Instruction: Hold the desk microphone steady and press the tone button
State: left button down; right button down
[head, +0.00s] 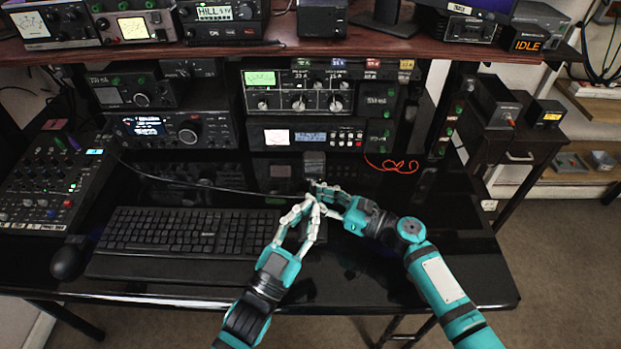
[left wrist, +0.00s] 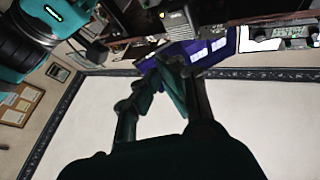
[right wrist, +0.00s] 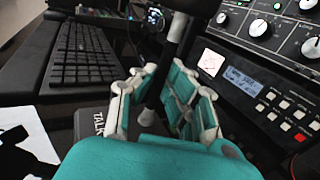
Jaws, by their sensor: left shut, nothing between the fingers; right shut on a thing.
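The desk microphone's grey head (head: 313,164) shows at the middle of the desk in the head view, right of the keyboard. My right gripper (head: 319,187) is shut around its dark stem (right wrist: 174,48), between the fingers in the right wrist view. The base with a "TALK" label (right wrist: 92,122) lies below, partly hidden by the gripper. My left gripper (head: 316,203) is shut and empty, close in front of the right gripper's fingers. In the left wrist view a grey grilled block (left wrist: 179,19), seemingly the microphone head, is beyond its fingers (left wrist: 165,65). I cannot make out the tone button.
A black keyboard (head: 185,232) lies left of the grippers. A mixer (head: 52,184) and a mouse (head: 68,262) are farther left. Radio units (head: 305,137) stand behind. A thin cable (head: 215,187) crosses the desk. The desk's right front (head: 440,270) is clear apart from my right arm.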

jog(key=c, duration=1.4)
grip_release()
jog(key=shift+o, duration=0.2)
jog(key=v, duration=1.2)
jog(key=shift+s, duration=0.1)
